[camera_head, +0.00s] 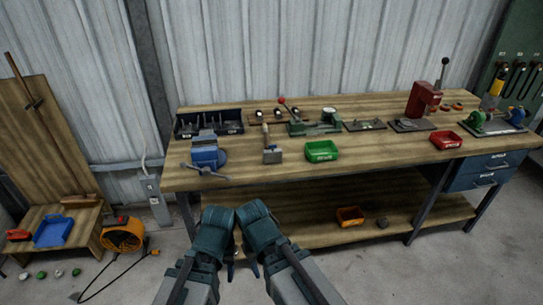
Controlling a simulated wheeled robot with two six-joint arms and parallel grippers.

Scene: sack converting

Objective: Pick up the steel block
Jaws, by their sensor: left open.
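A small grey metal block (272,156) sits near the front edge of the workbench (400,160), between the blue vise and the green bin; it looks like the steel block. A wooden handle (265,130) stands up just behind it, and I cannot tell whether the two are joined. My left gripper (231,271) is open, low in front of the bench and well short of the block. My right gripper (254,269) is close beside it, mostly hidden by its own wrist. Its jaws are too small and dark to read. Both grippers are apart from the block.
A blue vise (206,155) stands left of the block and a green bin (321,152) right. A green machine (318,124) and dark tray (208,122) are behind. A red press (423,99) and red bin (445,140) stand further right. An orange bin (350,216) is on the lower shelf.

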